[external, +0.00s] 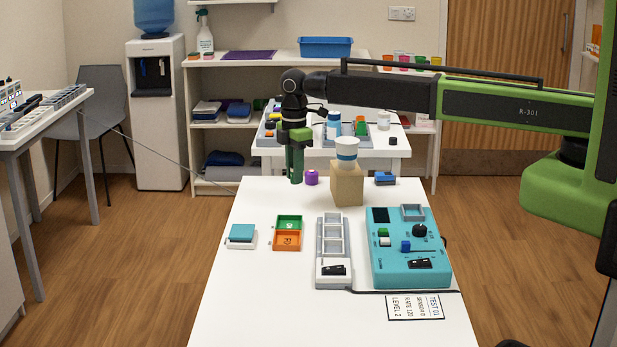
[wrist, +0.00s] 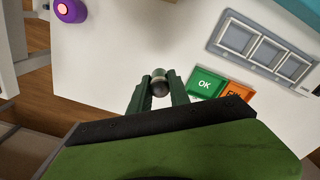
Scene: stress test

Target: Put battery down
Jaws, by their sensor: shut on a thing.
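My gripper (external: 295,178) hangs over the far left part of the white table, fingers pointing down. In the wrist view my gripper (wrist: 159,88) is shut on a small grey, dark-ended round thing, which seems to be the battery (wrist: 160,82). The battery cannot be made out in the external view. A green tray marked OK (external: 289,222) and an orange tray (external: 287,241) lie nearer the camera. In the wrist view the OK tray (wrist: 206,83) is right of my gripper. The grey three-slot holder (external: 319,240) and the teal tester (external: 391,265) are further right.
A blue block (external: 385,178) is at the back right. A teal-topped box (external: 242,233) lies left of the trays. The front left of the table (external: 250,310) is clear.

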